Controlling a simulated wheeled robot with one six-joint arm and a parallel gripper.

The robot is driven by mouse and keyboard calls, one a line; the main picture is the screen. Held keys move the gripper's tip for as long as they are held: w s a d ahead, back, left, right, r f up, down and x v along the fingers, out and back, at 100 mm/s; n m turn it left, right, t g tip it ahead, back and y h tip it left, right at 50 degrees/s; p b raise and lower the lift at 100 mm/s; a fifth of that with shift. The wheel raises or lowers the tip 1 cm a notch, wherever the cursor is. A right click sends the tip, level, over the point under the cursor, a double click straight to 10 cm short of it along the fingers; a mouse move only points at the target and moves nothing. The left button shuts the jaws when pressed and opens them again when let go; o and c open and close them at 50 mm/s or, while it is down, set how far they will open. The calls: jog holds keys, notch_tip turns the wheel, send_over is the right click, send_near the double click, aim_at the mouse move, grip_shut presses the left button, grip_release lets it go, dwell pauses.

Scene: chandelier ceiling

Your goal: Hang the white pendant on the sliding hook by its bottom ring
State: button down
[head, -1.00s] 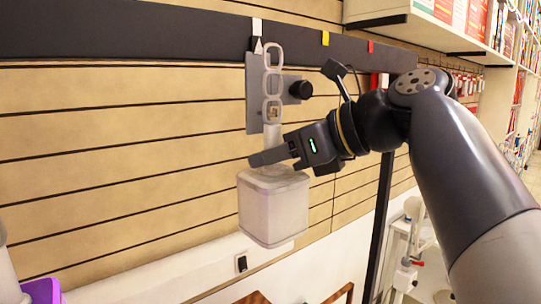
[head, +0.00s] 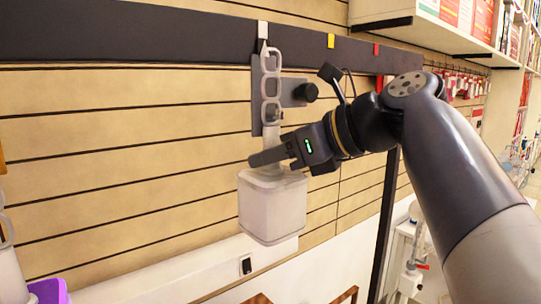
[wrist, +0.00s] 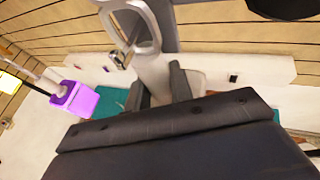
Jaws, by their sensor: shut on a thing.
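The white pendant (head: 272,208) is a pale box with a stem and a chain of rings (head: 271,62) above it. It hangs upright from my gripper (head: 268,158), which is shut on its stem just above the box. The sliding hook's grey plate (head: 257,105) with its black knob (head: 310,91) is on the dark rail behind the rings. The rings overlap the plate in the head view. In the wrist view, a ring (wrist: 152,28) rises above my fingers, with a small metal piece beside it. I cannot tell whether the hook passes through the bottom ring.
The dark rail (head: 130,38) carries white, yellow (head: 331,41) and red (head: 376,49) marks. A purple box (head: 48,291) is at lower left and also in the wrist view (wrist: 75,98). A shelf (head: 385,14) is at upper right. A dark post stands below the rail.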

aim_at(283, 183)
jog(key=shift+f, duration=0.65)
dwell(0.7)
jog(key=c, duration=0.5)
grip_release()
jog(key=shift+f, duration=0.1)
jog(key=shift+s, duration=0.1)
dwell(0.4)
jog(key=shift+s+d, duration=0.7)
jog(key=shift+s, duration=0.3)
jog(key=shift+s+d, duration=0.65)
jog(key=shift+s, duration=0.4)
jog(key=shift+s+d, duration=0.7)
jog(key=shift+s, duration=0.3)
